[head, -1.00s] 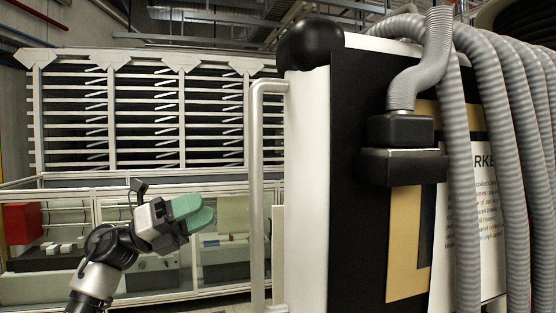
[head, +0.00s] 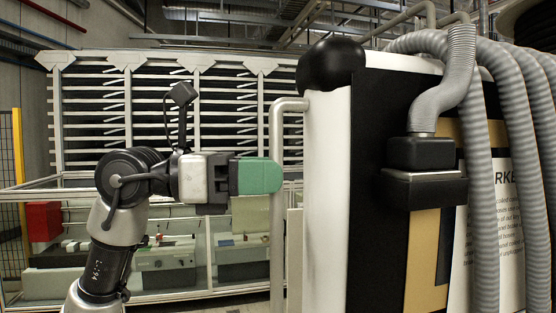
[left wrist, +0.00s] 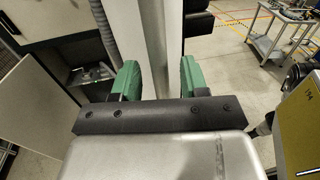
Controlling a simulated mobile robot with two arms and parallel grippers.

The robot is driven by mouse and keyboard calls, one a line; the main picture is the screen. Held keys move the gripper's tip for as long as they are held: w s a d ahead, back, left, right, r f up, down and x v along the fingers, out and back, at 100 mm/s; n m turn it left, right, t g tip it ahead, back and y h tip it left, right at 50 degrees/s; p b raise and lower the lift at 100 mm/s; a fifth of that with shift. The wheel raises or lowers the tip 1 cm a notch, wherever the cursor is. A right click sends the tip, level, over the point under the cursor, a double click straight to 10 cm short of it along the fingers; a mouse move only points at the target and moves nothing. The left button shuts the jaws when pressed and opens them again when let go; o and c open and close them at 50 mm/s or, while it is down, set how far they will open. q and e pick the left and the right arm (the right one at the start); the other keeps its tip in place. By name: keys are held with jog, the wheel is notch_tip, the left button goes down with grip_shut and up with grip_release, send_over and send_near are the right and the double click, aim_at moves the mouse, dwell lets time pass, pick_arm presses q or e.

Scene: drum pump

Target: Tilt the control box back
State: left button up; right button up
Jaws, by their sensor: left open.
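The large box that looks like the control box (head: 375,240) stands upright at the right of the head view, with a white side, a black front and a rounded black top corner. A grey vertical tube handle (head: 277,235) runs along its left side. My left gripper (head: 278,175), with green fingers, is at the handle's upper part in the head view. In the left wrist view the green fingers (left wrist: 155,80) are apart, with a pale upright bar (left wrist: 160,40) between them. I cannot tell whether they touch it. My right gripper is not in view.
Grey ribbed hoses (head: 500,170) hang over the box's right part, one entering a black connector (head: 424,172). A slatted rack (head: 160,110) and glass-fronted benches stand behind. A metal cart (left wrist: 285,30) stands on open floor in the left wrist view.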

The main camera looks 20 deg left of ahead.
pick_arm(q)
jog(key=shift+x, duration=0.95)
jog(key=shift+c, duration=0.2)
jog(key=shift+a, duration=0.1)
grip_shut()
